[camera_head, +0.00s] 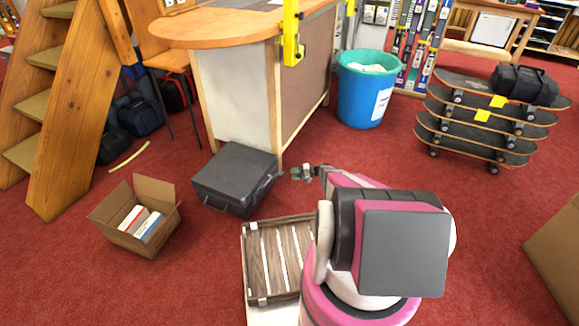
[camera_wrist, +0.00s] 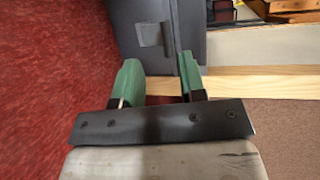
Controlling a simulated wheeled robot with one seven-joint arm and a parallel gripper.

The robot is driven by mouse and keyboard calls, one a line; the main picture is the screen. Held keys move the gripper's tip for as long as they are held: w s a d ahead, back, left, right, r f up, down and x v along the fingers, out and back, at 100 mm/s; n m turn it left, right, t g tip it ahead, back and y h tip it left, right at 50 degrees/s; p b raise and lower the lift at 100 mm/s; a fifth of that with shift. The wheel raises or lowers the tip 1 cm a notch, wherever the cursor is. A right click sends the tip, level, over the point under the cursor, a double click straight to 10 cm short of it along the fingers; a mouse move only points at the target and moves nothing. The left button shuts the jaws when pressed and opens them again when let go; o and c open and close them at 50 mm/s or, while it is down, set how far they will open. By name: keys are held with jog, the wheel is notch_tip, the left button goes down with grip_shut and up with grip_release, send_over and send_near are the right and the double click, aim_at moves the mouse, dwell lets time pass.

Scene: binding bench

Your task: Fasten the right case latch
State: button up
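The dark grey case (camera_head: 236,172) stands shut on the red carpet by the foot of the counter, its handle (camera_head: 213,207) on the near left side. My gripper (camera_head: 303,173) is just right of the case's right edge, low beside the counter. In the wrist view the two green fingers are apart, with my gripper (camera_wrist: 159,70) holding nothing visible between them. The case (camera_wrist: 180,18) fills the top middle, with a darker square plate (camera_wrist: 150,35) on it, possibly a latch. The right finger overlaps the case's edge; contact cannot be told. The right latch is not clearly distinguishable in the head view.
The counter (camera_head: 238,95) rises directly behind the case. An open cardboard box (camera_head: 122,236) stands to its left. A slatted wooden tray (camera_head: 252,262) lies in front, close to my base. A blue bin (camera_head: 358,100) and stacked skateboards (camera_head: 470,150) are farther right. Carpet between is clear.

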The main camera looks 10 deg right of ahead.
jog(key=s+a+r+n+g+h, duration=0.1)
jog(key=s+a+r+g+h, duration=0.1)
jog(key=s+r, duration=0.7)
jog(key=s+a+r+n+g+h, duration=0.1)
jog(key=s+a+r+g+h, duration=0.2)
jog(key=s+r, duration=0.7)
notch_tip(320, 180, up, 7)
jog(key=a+h, duration=0.2)
jog(key=h, duration=0.1)
jog(key=shift+s+n, duration=0.3)
jog(key=shift+n, duration=0.1)
jog(key=shift+d, duration=0.1)
jog(key=w+d+f+m+t+y, duration=0.2)
jog(key=w+d+f+y, duration=0.2)
jog(key=w+f, duration=0.7)
jog(key=w+d+f+m+t+y, duration=0.1)
jog(key=w+d+f+t+y, duration=0.3)
jog(key=w+f, duration=0.7)
jog(key=a+f+g+h, duration=0.1)
jog(key=a+f, duration=0.4)
jog(key=a, duration=0.4)
jog(key=shift+s+g, duration=0.2)
jog(key=shift+g, duration=0.1)
jog(key=shift+a, duration=0.1)
grip_shut()
